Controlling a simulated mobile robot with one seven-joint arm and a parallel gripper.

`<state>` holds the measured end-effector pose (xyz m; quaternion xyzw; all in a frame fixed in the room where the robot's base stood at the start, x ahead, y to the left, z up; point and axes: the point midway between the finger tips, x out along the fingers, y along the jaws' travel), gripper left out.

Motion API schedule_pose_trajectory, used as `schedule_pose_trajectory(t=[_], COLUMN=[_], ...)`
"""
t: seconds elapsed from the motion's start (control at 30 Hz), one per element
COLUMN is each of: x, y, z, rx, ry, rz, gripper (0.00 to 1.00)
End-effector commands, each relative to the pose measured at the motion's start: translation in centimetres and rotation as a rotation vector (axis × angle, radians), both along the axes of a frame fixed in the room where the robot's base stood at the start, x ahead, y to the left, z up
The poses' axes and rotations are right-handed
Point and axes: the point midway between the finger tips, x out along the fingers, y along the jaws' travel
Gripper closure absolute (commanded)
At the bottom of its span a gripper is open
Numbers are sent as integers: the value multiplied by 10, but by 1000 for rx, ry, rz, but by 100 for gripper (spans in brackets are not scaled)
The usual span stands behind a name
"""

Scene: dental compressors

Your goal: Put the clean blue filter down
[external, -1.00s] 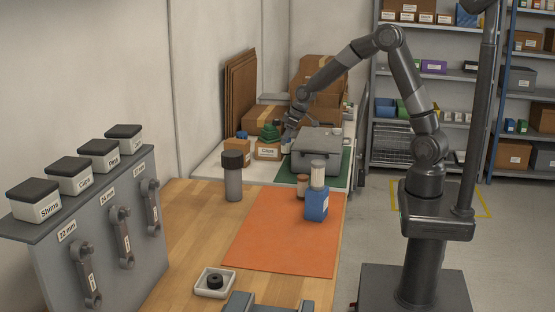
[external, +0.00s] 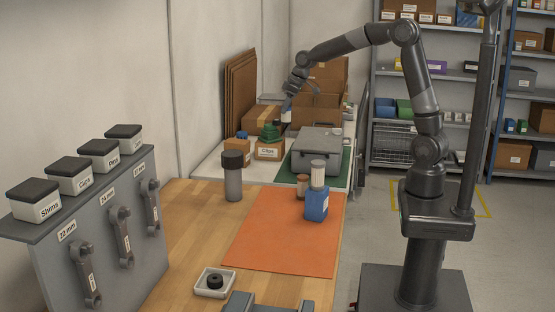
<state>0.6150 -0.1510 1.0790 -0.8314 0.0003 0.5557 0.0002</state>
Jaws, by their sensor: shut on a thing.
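My gripper (external: 286,104) is raised above the white table at the back and points down. It is shut on a small pale piece with some blue (external: 286,116), which I take for the clean blue filter. The piece is small and partly hidden by the fingers. It hangs above and behind the box marked Clips (external: 269,151) and the green item on it. A blue-bodied unit with a clear top (external: 316,205) stands upright on the orange mat (external: 275,250), far from my gripper.
A grey case (external: 317,146) sits on a green mat (external: 342,172) right of the Clips box. Cardboard boxes (external: 318,112) stand behind. A dark-capped cylinder (external: 233,180) stands on the wooden bench. A small white tray (external: 203,290) is at the front. The orange mat's front half is clear.

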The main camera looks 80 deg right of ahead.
Motion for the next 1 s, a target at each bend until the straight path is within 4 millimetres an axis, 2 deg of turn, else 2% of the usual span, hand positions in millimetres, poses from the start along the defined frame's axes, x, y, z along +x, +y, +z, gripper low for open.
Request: schedule_pose_trajectory(t=[0.13, 0.37, 0.47, 0.67, 0.8, 1.0], x=[0, 23, 35, 63, 77, 85], y=[0, 41, 67, 143, 206, 300], z=[33, 32, 33, 36, 38, 39], rx=[-2, 2, 4, 9, 9, 10], ry=[-5, -2, -2, -3, -3, -1], rz=[0, 78, 123, 248, 346, 485], gripper=[88, 88, 88, 88, 88, 88])
